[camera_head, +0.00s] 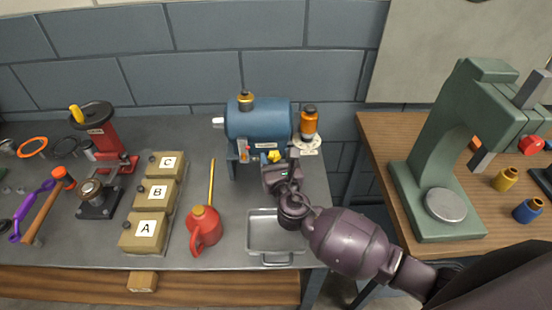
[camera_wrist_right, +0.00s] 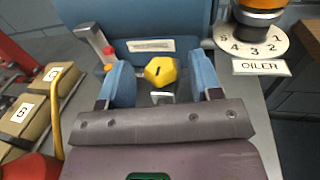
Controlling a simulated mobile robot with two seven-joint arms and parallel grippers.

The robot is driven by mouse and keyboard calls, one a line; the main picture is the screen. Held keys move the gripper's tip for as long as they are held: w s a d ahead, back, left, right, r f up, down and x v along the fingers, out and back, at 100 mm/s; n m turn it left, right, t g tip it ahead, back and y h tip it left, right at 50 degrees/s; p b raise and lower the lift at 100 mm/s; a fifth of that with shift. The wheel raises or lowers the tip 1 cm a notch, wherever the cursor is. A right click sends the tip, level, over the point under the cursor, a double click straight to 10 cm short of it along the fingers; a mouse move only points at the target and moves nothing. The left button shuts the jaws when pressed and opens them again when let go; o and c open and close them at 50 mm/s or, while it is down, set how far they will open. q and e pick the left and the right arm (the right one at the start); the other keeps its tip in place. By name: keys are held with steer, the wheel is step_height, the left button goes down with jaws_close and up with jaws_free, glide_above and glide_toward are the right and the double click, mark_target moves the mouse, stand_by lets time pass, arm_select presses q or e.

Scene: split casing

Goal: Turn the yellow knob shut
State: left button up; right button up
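The yellow knob (camera_head: 274,156) is on the front of the blue cylindrical machine (camera_head: 262,118), below its label. In the right wrist view the knob (camera_wrist_right: 161,71) is faceted, with a dark mark on its face. My right gripper (camera_head: 282,166) is in front of the machine, close to the knob. In the right wrist view its fingers stand apart on either side of the knob, with gaps visible and no contact seen. In the head view the gripper partly covers the knob. My left gripper is not in view.
An orange oiler (camera_head: 309,123) with a numbered dial stands right of the machine, and a lever (camera_wrist_right: 103,45) left of the knob. A metal tray (camera_head: 254,232) and a red oil can (camera_head: 204,226) lie in front. A green press (camera_head: 423,170) stands on the right bench.

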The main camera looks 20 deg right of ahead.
arm_select(q)
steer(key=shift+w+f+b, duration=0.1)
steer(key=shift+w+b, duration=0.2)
steer(key=shift+b, duration=0.25)
arm_select(e)
steer(key=s, duration=1)
steer(key=shift+s+a, duration=0.35)
steer(key=shift+s, duration=0.05)
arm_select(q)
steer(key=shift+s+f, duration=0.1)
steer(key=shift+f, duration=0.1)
